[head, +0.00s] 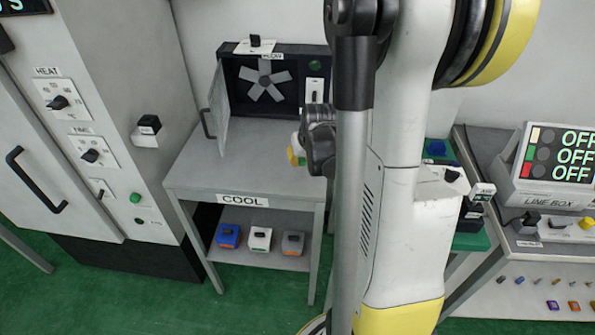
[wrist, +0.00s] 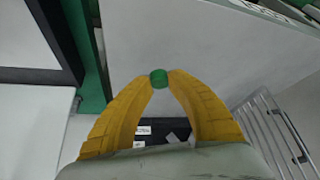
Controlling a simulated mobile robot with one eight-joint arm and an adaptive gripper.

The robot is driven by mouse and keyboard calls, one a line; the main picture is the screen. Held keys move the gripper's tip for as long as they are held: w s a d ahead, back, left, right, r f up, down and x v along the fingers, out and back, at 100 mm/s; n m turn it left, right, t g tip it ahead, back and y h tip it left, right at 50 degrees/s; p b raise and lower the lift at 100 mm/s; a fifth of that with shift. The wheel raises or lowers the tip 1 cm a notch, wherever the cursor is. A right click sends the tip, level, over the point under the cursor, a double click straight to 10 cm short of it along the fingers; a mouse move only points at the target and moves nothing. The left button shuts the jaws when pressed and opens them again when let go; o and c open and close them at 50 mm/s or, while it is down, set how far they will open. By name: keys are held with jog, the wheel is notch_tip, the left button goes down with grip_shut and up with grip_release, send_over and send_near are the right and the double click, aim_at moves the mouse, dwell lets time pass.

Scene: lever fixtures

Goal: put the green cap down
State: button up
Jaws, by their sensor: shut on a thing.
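The green cap (wrist: 159,79) is a small short cylinder, pinched between the two yellow fingertips of my gripper in the wrist view. My gripper (head: 296,157) is over the right part of the grey COOL table (head: 225,158) in the head view, partly hidden by my own arm. It is shut on the cap. In the wrist view the cap shows against a plain grey surface, with no other thing touching it. I cannot tell how high the cap is above the tabletop.
A fan box (head: 265,78) with an open door (head: 218,108) stands at the table's back. Several small blocks (head: 260,239) sit on the lower shelf. The HEAT cabinet (head: 125,100) is at left, the LINE BOX (head: 540,203) at right. The tabletop's left and front look clear.

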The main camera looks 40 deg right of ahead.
aim_at(301, 172)
notch_tip(301, 172, down, 4)
jog(key=shift+w+f+b, duration=0.1)
jog(key=shift+f+b, duration=0.05)
jog(key=shift+b, duration=1)
jog(key=o, duration=0.3)
jog(key=shift+f, duration=0.1)
jog(key=o, duration=0.4)
